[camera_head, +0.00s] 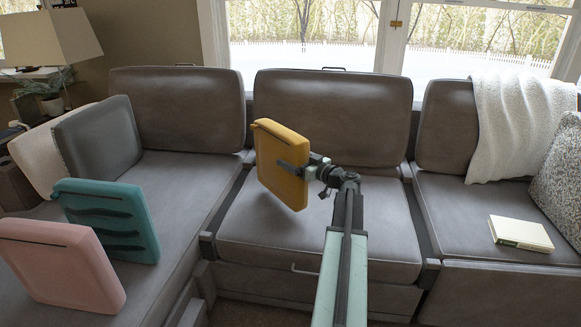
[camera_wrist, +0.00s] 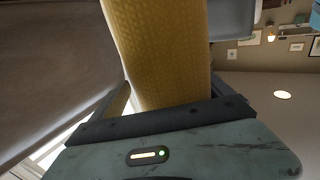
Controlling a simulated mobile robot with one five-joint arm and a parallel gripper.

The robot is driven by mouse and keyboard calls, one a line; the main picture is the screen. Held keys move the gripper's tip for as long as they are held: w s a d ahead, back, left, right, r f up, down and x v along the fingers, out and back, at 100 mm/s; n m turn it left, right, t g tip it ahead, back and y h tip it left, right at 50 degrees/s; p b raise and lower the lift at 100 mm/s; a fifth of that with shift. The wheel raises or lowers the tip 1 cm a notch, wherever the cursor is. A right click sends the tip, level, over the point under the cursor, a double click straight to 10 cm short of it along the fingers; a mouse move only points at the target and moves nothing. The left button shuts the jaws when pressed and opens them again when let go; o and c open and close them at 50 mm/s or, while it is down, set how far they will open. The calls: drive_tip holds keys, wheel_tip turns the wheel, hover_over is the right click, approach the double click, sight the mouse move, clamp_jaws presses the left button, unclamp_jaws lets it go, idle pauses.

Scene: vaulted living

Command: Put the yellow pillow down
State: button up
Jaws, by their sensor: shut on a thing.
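The yellow pillow (camera_head: 280,163) stands upright and slightly tilted over the middle seat (camera_head: 310,226) of the grey sofa. My gripper (camera_head: 303,170) is shut on its right edge. In the wrist view the yellow pillow (camera_wrist: 160,55) fills the middle, between the dark jaws of my gripper (camera_wrist: 165,115). The pillow's lower corner is close above the seat; I cannot tell whether it touches.
A teal pillow (camera_head: 120,215), a pink pillow (camera_head: 60,262) and a grey pillow (camera_head: 100,138) lie on the left section. A book (camera_head: 520,233), a white throw (camera_head: 510,120) and a patterned pillow (camera_head: 562,180) are on the right seat. The middle seat is otherwise clear.

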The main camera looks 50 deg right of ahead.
drive_tip(key=f+b, duration=0.3)
drive_tip(key=shift+w+d+f+b, duration=0.25)
drive_tip(key=shift+w+f+b, duration=0.05)
drive_tip(key=shift+w, duration=0.05)
drive_tip(key=o, duration=1.8)
drive_tip(key=shift+w, duration=0.1)
drive_tip(key=s, duration=1.2)
drive_tip(key=shift+s, duration=0.1)
